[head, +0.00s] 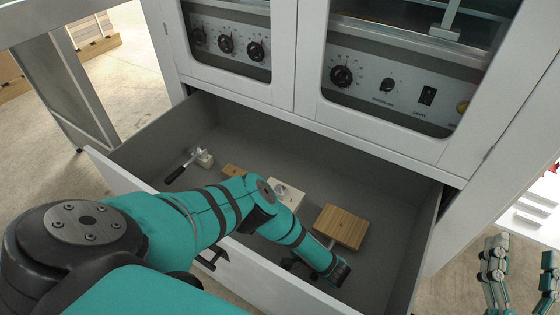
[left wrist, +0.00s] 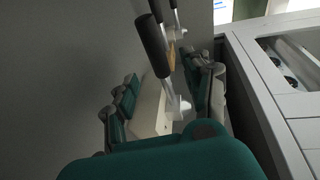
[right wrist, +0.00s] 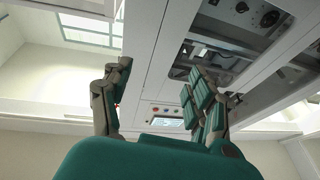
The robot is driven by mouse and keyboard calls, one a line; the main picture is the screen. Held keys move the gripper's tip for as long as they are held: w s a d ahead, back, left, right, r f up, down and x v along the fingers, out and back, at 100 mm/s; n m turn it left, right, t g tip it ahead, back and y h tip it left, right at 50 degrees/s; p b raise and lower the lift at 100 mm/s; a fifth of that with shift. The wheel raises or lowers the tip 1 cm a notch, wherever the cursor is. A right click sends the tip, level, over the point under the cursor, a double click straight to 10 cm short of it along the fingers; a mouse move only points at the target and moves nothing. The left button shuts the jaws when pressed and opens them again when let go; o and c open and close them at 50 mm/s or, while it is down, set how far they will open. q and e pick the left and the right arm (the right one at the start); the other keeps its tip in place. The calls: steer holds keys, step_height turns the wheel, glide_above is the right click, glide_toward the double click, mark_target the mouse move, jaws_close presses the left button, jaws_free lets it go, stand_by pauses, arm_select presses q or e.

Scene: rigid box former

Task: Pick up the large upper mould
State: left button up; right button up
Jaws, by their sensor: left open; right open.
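The large upper mould looks like the cream block (head: 292,197) with a metal bracket in the open drawer, partly hidden by my left arm in the head view. In the left wrist view the cream block (left wrist: 149,108) shows beyond and between the fingers, with a black handle (left wrist: 151,45) rising from its bracket. My left gripper (left wrist: 160,64) is open over it, and I cannot tell whether a finger touches it. In the head view that gripper is mostly hidden behind its arm. My right gripper (head: 521,256) is open and empty, outside the drawer at the right.
A smaller cream piece (head: 205,159) with a black handle lies at the drawer's left end. A small wooden block (head: 233,170) is near it, and a larger wooden block (head: 342,226) lies to the right. The drawer's front wall (head: 112,172) and the cabinet (head: 385,125) bound the space.

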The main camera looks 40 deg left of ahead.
arm_select(q)
steer(key=b+x, duration=0.2)
steer(key=x, duration=0.2)
steer(key=shift+w+a+f, duration=0.1)
steer(key=shift+a+f, duration=0.05)
steer(key=shift+a, duration=0.25)
arm_select(e)
steer(key=s+r+t+y, duration=0.2)
steer(key=s+r+t, duration=0.2)
steer(key=r, duration=0.3)
steer(key=shift+s+t, duration=0.4)
steer(key=shift+t, duration=0.2)
arm_select(q)
steer(key=shift+c, duration=0.2)
arm_select(e)
steer(key=shift+d, duration=0.1)
arm_select(q)
jaws_close()
